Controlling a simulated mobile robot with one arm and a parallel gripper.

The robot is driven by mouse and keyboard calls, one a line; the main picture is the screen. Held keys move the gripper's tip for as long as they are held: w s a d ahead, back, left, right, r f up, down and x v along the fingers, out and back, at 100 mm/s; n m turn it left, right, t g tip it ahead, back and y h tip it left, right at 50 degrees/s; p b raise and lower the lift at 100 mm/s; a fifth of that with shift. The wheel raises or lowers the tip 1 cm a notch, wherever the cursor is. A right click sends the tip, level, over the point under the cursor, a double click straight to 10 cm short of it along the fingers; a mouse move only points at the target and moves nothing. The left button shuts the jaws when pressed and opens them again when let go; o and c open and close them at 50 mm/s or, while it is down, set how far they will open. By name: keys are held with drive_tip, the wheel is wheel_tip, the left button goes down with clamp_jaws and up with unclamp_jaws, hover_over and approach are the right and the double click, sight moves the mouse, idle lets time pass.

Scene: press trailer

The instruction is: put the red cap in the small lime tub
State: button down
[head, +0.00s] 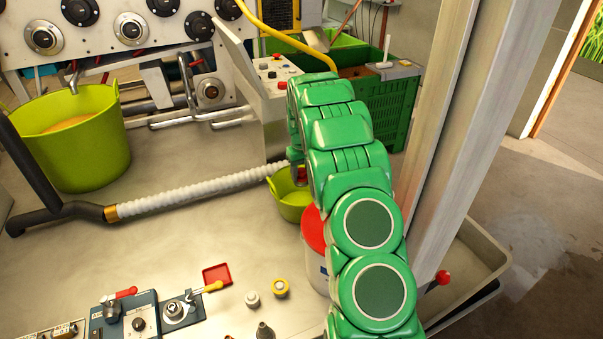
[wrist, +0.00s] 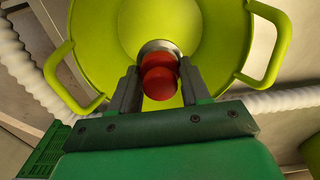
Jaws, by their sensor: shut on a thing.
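The red cap (wrist: 160,78) is held between the two fingers of my gripper (wrist: 158,88) in the wrist view. A pale metallic rim shows at its far side. The small lime tub (wrist: 228,60) with two handles lies beyond the cap, which appears over the tub's inside; its height above the tub floor is hard to tell. In the head view the small lime tub (head: 287,207) stands on the bench, partly hidden by my green arm. A bit of red (head: 300,174) shows above its rim at the arm's end.
A ribbed white hose (head: 195,190) runs left of the small tub. A large lime tub (head: 75,135) stands at the far left. A red-lidded pail (head: 314,232) is close beside my arm. A green crate (head: 378,105) stands behind.

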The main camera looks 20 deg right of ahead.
approach(301, 197)
drive_tip(key=shift+s+a+f, duration=0.3)
drive_tip(key=shift+s+f, duration=0.5)
drive_tip(key=shift+f, duration=0.1)
drive_tip(key=shift+s+a+f, duration=0.35)
drive_tip(key=shift+s+f, duration=0.4)
drive_tip(key=shift+f, duration=0.1)
drive_tip(key=shift+s+a+f, duration=0.3)
drive_tip(key=shift+s+f, duration=0.5)
drive_tip(key=shift+f, duration=0.1)
drive_tip(key=shift+f, duration=0.1)
drive_tip(key=c, duration=0.5)
unclamp_jaws()
drive_tip(key=shift+r, duration=0.2)
